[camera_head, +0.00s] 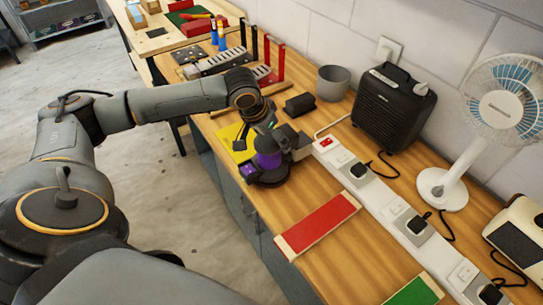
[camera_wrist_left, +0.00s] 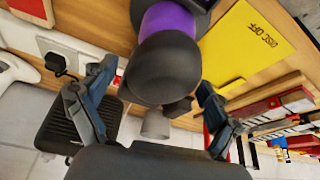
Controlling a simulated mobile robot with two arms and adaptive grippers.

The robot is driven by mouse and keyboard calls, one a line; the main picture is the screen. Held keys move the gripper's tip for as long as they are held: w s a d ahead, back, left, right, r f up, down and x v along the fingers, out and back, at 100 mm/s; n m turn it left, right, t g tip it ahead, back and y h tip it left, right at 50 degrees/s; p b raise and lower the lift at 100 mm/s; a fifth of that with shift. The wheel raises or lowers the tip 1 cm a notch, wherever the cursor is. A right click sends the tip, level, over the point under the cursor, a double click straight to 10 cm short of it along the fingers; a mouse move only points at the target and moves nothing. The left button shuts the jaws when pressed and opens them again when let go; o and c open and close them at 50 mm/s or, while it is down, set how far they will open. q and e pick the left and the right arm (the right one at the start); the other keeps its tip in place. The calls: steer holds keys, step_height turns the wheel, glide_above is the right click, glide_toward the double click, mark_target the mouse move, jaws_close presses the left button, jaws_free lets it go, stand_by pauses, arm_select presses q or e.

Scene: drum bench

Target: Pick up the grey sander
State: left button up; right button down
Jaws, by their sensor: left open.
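The grey sander (camera_head: 270,178), dark grey with purple parts, stands on the wooden bench near its front edge. In the left wrist view, the sander's rounded dark top (camera_wrist_left: 163,68) fills the upper middle, with a purple band above it. My left gripper (camera_head: 262,128) is over the sander in the head view, with its fingers around the upper part. In the left wrist view its two fingers are spread apart, one on each side of the sander's top. Whether they touch it I cannot tell. My right gripper is not in view.
A yellow sheet marked "DISC OFF" (camera_wrist_left: 245,45) lies beside the sander. A black heater (camera_head: 393,105), a grey cup (camera_head: 332,82) and a white power strip (camera_head: 372,187) stand behind it.

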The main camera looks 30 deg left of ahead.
arm_select(q)
steer(key=shift+s, duration=0.1)
steer(key=shift+c, duration=1.4)
steer(key=c, duration=1.1)
steer(key=shift+r, duration=0.2)
steer(key=shift+c, duration=0.6)
steer(key=shift+r, duration=0.1)
